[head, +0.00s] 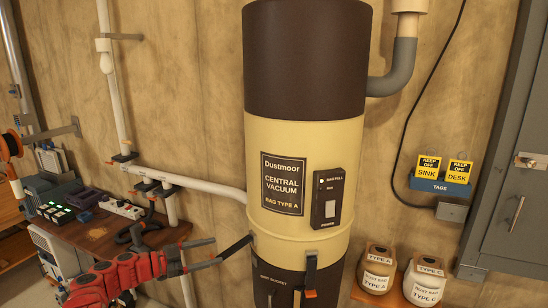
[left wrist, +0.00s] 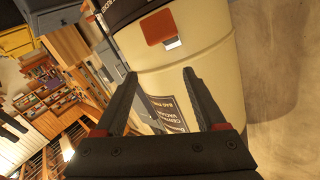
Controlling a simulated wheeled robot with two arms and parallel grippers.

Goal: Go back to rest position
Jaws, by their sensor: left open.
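My left gripper (head: 217,251) is at the lower left in the head view, at the end of my red arm. Its two fingers are apart, with nothing seen between them. They point toward the left side of the central vacuum canister (head: 342,135). A dark bar (head: 238,246) sticks out from the canister's side near the fingertips; I cannot tell whether they touch it. In the left wrist view the open fingers (left wrist: 160,76) stand in front of the cream canister (left wrist: 205,45), with its label partly hidden. My right gripper is in neither view.
A workbench (head: 100,235) with devices and a power strip stands at the left. A white pipe (head: 205,180) runs into the canister. A latch with an orange end (head: 310,294) is on the canister's front. Two bag containers (head: 376,268) stand at right, beside a grey cabinet (head: 510,150).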

